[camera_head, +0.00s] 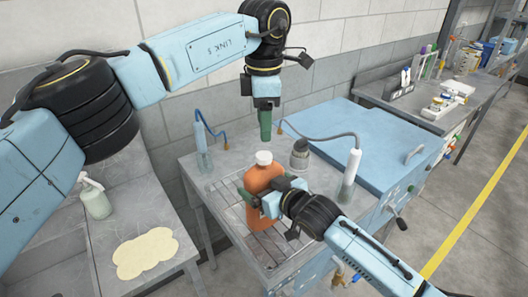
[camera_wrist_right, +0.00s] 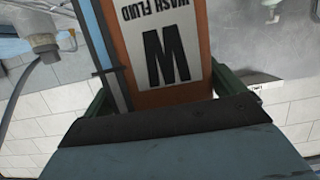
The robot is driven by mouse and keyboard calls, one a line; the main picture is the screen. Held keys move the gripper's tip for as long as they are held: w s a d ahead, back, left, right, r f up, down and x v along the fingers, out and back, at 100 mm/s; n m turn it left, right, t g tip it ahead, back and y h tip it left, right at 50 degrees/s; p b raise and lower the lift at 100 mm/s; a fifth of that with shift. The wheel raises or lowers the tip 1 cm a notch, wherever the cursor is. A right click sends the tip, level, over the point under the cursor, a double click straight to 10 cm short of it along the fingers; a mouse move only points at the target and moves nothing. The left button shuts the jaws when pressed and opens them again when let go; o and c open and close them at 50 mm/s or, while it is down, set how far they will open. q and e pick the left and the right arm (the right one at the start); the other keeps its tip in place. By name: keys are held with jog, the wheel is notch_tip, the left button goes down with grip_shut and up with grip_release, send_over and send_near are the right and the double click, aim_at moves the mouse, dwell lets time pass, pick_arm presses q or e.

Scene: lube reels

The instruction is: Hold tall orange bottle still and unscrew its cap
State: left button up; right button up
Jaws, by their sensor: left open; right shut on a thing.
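The tall orange bottle (camera_head: 262,190) stands upright on the wire rack of the metal bench, with its white cap (camera_head: 264,158) on top. My right gripper (camera_head: 262,200) is shut around the bottle's body from the right. In the right wrist view the orange bottle (camera_wrist_right: 128,22) fills the space between the green fingers, and its white label reads "WASH FLUID" upside down. My left gripper (camera_head: 265,122) points down above the cap, apart from it, with green fingers. It is open, though its fingers overlap in this view.
A blue lid (camera_head: 365,140) lies to the right.

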aim_at(264, 155)
pick_arm(q)
jog(key=m, duration=1.2)
jog(key=shift+m, duration=0.3)
jog(key=m, duration=0.3)
jog(key=shift+m, duration=0.3)
jog(key=shift+f, duration=4)
